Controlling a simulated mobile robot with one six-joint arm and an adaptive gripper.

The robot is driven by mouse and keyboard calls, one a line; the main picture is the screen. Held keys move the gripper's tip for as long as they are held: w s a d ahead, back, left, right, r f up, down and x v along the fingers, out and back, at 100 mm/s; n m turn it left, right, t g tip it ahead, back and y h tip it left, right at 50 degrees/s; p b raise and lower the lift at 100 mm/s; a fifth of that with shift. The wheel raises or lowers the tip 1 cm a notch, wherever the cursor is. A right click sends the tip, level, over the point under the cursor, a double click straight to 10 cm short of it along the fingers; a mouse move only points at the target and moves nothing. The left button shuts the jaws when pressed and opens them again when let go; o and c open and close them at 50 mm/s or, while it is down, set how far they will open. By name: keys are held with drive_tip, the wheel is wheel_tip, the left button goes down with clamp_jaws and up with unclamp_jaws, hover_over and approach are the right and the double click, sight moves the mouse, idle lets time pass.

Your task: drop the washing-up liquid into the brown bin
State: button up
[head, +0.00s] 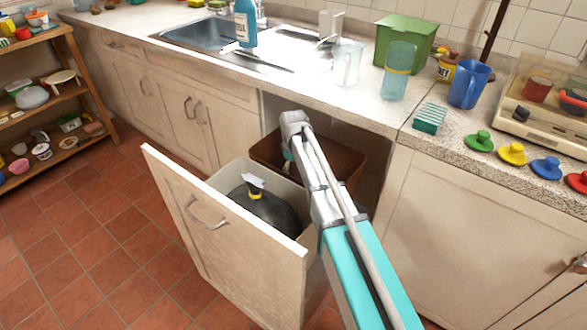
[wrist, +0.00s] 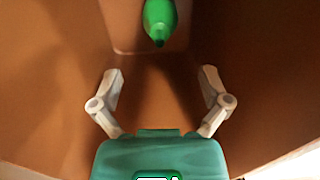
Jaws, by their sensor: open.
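The brown bin (head: 342,160) stands in the open pull-out under the counter, behind a pale bin. In the wrist view its brown inside (wrist: 50,70) fills most of the picture. A green bottle (wrist: 159,18), which looks like the washing-up liquid, is inside the brown bin at its bottom, beyond my fingertips and apart from them. My gripper (wrist: 161,72) is open and empty, pointing down into the bin. In the head view my arm hides part of the bin, and the bottle cannot be seen there.
The pale bin (head: 283,181) in front holds a dark bag (head: 262,210). The pull-out's front panel (head: 225,240) stands out over the tiled floor. The worktop above carries a blue bottle (head: 245,22), a clear jug (head: 347,63) and a green box (head: 404,42).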

drive_tip(key=shift+r+p, duration=1.85)
drive_tip(key=shift+r, duration=0.3)
drive_tip(key=shift+r, duration=0.15)
wheel_tip(320, 180, up, 9)
drive_tip(key=p, duration=0.9)
drive_tip(key=shift+r+p, duration=0.3)
drive_tip(key=shift+p, duration=0.1)
